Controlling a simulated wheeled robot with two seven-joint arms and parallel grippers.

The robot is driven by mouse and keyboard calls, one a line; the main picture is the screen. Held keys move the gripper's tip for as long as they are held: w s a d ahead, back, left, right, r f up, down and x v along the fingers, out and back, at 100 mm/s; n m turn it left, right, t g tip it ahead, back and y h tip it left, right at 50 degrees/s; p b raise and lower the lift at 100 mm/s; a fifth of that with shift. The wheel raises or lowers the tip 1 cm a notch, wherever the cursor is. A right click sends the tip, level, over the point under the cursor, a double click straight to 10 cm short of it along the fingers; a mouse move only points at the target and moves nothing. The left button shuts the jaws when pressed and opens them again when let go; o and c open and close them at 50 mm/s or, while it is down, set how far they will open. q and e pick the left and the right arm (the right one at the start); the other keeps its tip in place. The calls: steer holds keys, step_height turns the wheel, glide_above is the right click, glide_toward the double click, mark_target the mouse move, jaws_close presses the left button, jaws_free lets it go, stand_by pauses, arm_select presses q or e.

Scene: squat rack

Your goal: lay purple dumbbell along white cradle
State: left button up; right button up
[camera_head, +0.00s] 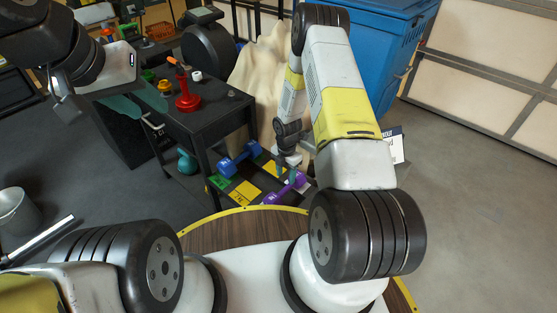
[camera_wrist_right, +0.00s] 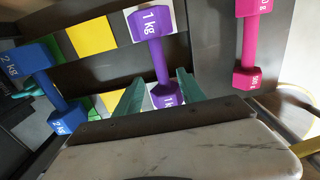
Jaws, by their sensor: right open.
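The purple dumbbell (camera_wrist_right: 161,62), marked 1 kg, lies on the low dark rack, and it also shows in the head view (camera_head: 284,190). White patches, which seem to be the white cradle (camera_wrist_right: 129,12), show beside its far head and around its near head. The dumbbell hides the rest, so I cannot tell how it is seated. My right gripper (camera_wrist_right: 160,96) is open, its teal fingers on either side of the near head; contact is unclear. My left gripper (camera_head: 122,106) is far off at the upper left, beside the black table, its jaws unclear.
A blue dumbbell (camera_wrist_right: 45,85) lies to the left, near green and yellow patches (camera_wrist_right: 92,36). A pink dumbbell (camera_wrist_right: 249,40) lies to the right. The black table (camera_head: 215,108) carries a red stand (camera_head: 186,98). A blue bin (camera_head: 375,50) stands behind. Grey floor at right is clear.

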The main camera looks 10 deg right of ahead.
step_height(320, 180, up, 33)
steer(key=s+m+t, duration=0.2)
steer(key=m+t, duration=0.1)
steer(key=m, duration=0.8)
steer(key=s+a+r+m+t+y, duration=0.2)
steer(key=s+r+m+t, duration=0.1)
steer(key=s+r+m, duration=1.1)
steer(key=s+r, duration=0.4)
steer(key=s, duration=0.4)
steer(key=shift+s+r, duration=0.15)
steer(key=shift+r, duration=0.2)
